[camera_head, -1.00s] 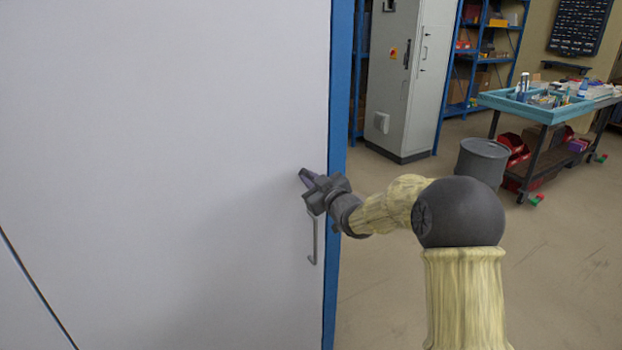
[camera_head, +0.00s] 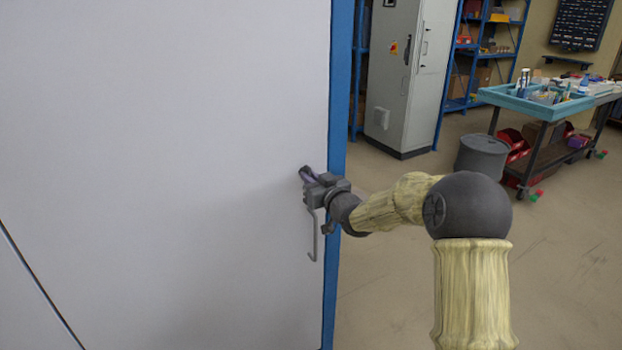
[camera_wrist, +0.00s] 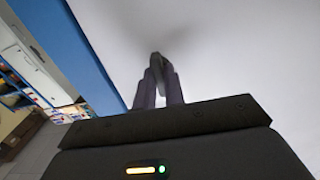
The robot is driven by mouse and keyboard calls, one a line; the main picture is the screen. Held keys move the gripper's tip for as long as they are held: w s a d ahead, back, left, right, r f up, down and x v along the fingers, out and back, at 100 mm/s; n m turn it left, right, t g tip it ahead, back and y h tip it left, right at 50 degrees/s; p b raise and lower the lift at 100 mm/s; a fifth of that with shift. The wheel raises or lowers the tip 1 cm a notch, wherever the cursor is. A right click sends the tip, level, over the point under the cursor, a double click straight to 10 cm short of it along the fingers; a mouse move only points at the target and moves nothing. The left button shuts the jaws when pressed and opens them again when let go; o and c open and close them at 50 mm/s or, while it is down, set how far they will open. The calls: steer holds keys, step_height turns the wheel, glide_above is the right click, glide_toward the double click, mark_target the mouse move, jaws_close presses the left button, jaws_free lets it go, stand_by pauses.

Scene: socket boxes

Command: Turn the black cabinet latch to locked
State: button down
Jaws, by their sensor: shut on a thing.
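The black latch (camera_head: 304,170) is on the pale cabinet door (camera_head: 180,150), near its right edge. Only a small dark part of it shows past my fingers. My gripper (camera_head: 310,180) is at the latch, its fingers shut on it. In the wrist view the dark latch (camera_wrist: 156,60) shows at the tips of my two fingers (camera_wrist: 158,85), against the pale door. How far the latch is turned cannot be told, as the fingers hide most of it.
A thin grey handle (camera_head: 314,238) hangs on the door just below my gripper. A blue frame edge (camera_head: 335,270) borders the door on the right. Open floor lies to the right, with a grey bin (camera_head: 481,157) and a workbench cart (camera_head: 540,108) farther back.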

steer(key=c, duration=1.5)
jaws_free()
steer(key=b+v, duration=0.1)
steer(key=v, duration=1.6)
steer(key=shift+s+d, duration=0.15)
steer(key=shift+d, duration=0.05)
